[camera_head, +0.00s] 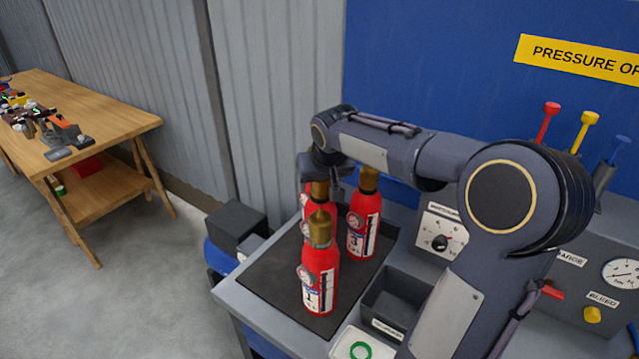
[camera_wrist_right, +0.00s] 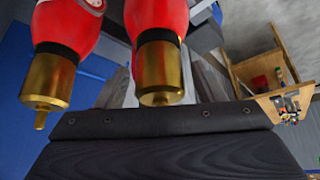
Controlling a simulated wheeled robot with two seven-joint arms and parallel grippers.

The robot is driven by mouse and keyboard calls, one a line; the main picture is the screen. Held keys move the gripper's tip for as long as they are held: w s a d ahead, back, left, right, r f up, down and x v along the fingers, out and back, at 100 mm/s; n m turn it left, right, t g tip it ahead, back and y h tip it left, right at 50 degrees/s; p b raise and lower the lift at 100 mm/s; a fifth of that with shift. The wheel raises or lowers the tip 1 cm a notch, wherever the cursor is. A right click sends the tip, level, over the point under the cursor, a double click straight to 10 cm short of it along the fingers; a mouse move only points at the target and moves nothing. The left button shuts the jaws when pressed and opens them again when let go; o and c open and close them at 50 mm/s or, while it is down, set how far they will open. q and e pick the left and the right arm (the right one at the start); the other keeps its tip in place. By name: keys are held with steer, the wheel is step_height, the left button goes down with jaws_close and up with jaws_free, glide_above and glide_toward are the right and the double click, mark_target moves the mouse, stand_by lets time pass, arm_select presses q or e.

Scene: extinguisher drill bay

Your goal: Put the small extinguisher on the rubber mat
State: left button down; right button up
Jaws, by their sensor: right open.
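Three red extinguishers with brass tops stand upright on the dark mat (camera_head: 262,283). The front one (camera_head: 320,280) is marked 1, the right one (camera_head: 364,225) is marked 3, and the rear one (camera_head: 314,212) is partly hidden behind the front one. They look alike in size, so I cannot tell which is the small one. My right gripper (camera_head: 322,172) is open at the rear extinguisher's top. The right wrist view shows two brass tops, and one (camera_wrist_right: 160,75) appears between the grey fingers; contact is unclear. My left gripper is out of view.
A dark open bin (camera_head: 372,311) and a white tray (camera_head: 345,335) with a green ring are right of the mat. A grey control panel with a gauge (camera_head: 620,273) and levers stands at the right. A wooden bench (camera_head: 120,112) with tools stands far left. The mat's left part is clear.

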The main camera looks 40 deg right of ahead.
steer(key=v, duration=1.1)
